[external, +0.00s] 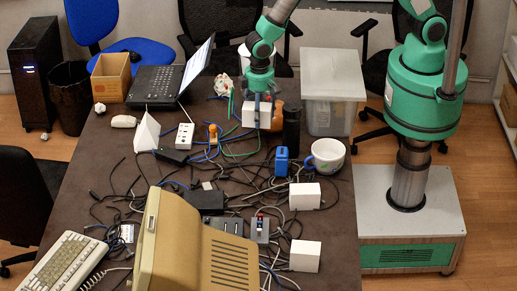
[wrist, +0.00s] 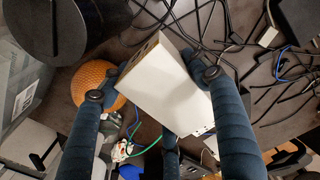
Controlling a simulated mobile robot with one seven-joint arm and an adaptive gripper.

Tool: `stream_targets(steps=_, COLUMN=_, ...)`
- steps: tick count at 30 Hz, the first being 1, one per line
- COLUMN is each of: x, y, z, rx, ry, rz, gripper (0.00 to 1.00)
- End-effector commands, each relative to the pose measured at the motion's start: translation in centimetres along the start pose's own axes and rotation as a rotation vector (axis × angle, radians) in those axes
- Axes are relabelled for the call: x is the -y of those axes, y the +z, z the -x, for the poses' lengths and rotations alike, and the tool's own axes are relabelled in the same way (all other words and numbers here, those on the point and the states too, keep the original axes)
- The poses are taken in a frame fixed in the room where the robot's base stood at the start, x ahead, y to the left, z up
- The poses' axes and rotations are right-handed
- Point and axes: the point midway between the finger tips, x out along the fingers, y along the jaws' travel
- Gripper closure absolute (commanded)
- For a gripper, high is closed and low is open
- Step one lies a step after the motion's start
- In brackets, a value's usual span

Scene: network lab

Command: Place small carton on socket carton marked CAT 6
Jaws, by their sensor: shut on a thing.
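My gripper (external: 258,97) is shut on a small white carton (external: 251,116) at the back middle of the dark table. Two other white cartons stand near the right edge of the table: one behind (external: 304,196) and one in front (external: 305,256). No CAT 6 mark is readable on any carton.
A dark cylinder (external: 291,127) and an orange object (external: 278,115) stand just right of the held carton. A blue object (external: 282,161) and a white mug (external: 327,155) are nearer. Tangled cables (external: 245,178) cover the middle. A beige monitor (external: 195,245) fills the front.

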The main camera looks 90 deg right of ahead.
Motion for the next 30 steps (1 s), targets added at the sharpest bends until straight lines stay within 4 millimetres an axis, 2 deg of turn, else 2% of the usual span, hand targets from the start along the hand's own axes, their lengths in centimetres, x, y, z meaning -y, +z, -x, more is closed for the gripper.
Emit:
stream_targets(steps=1, x=0.0, y=-0.1, z=1.0, rx=-0.002, ry=-0.001, rz=0.000, gripper=0.70)
stream_targets(steps=7, x=0.1, y=0.0, z=4.2, rx=-0.002, ry=-0.001, rz=0.001, gripper=0.70)
stream_targets(steps=14, x=4.6, y=1.7, z=3.8, rx=0.001, ry=0.000, rz=0.052, gripper=0.70)
stream_targets(steps=20, x=9.5, y=3.8, z=3.8, rx=0.001, ry=0.000, rz=0.109, gripper=0.70)
stream_targets(steps=30, x=19.4, y=9.8, z=3.9, rx=0.000, ry=-0.001, rz=0.227, gripper=0.70)
